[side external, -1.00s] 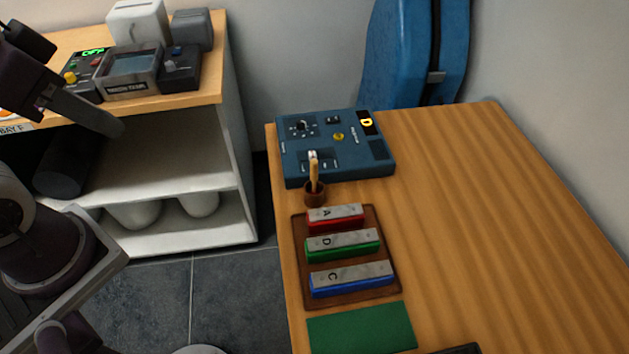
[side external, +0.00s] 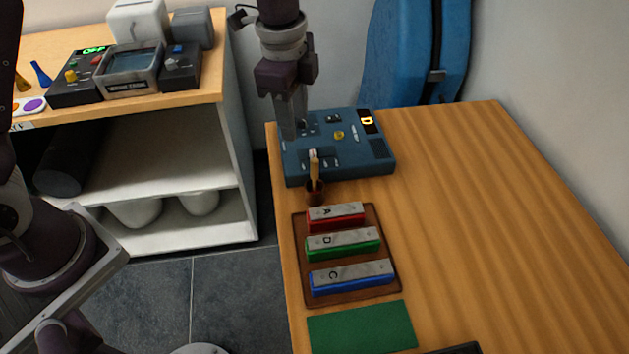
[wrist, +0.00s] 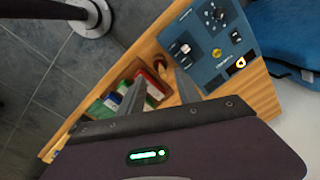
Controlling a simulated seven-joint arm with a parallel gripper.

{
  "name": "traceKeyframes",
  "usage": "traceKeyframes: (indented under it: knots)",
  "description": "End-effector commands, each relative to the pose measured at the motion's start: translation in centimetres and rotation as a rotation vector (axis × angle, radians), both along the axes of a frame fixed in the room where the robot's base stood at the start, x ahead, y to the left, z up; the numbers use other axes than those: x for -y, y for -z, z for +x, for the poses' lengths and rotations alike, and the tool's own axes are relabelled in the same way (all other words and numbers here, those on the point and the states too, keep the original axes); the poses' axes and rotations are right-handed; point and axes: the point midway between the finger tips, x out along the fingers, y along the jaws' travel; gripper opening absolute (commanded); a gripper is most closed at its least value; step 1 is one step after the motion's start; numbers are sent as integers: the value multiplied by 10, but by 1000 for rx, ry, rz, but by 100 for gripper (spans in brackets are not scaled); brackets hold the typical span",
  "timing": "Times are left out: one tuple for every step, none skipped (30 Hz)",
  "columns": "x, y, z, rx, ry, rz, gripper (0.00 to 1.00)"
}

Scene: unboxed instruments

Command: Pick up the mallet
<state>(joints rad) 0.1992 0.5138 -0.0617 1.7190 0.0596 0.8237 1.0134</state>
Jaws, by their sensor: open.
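The mallet (side external: 314,168) stands upright in a small brown cup (side external: 315,193), its light wooden handle rising from it in the side view. My gripper (side external: 292,132) points down, above and just left of the mallet, over the blue control box's left edge. In the wrist view the fingers (wrist: 160,97) are apart, with nothing held between them.
The blue control box (side external: 372,157) lies just behind the mallet cup. A brown tray (side external: 392,291) with red, green and blue chime bars is in front of it. The table's right side is clear. A shelf with instruments (side external: 130,71) stands left.

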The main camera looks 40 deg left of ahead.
Motion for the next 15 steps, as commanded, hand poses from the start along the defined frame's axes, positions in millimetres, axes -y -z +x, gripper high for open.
traceKeyframes:
  knots:
    - [10,27,9,-34,79,9,40]
    - [15,40,13,-46,126,13,40]
    - [20,54,17,-61,178,15,40]
    - [23,63,20,-69,208,18,40]
    - [25,70,21,-75,231,19,40]
    - [27,77,22,-81,253,20,40]
    - [28,81,23,-85,263,20,40]
    - [29,85,23,-88,270,21,40]
    - [29,91,23,-88,273,21,40]
    - [29,94,23,-88,273,21,40]
    - [29,99,22,-89,272,20,40]
    - [29,105,21,-88,272,21,40]
    - [29,109,21,-89,272,20,40]
    - [30,115,20,-89,271,20,40]
    - [30,124,18,-91,271,22,40]
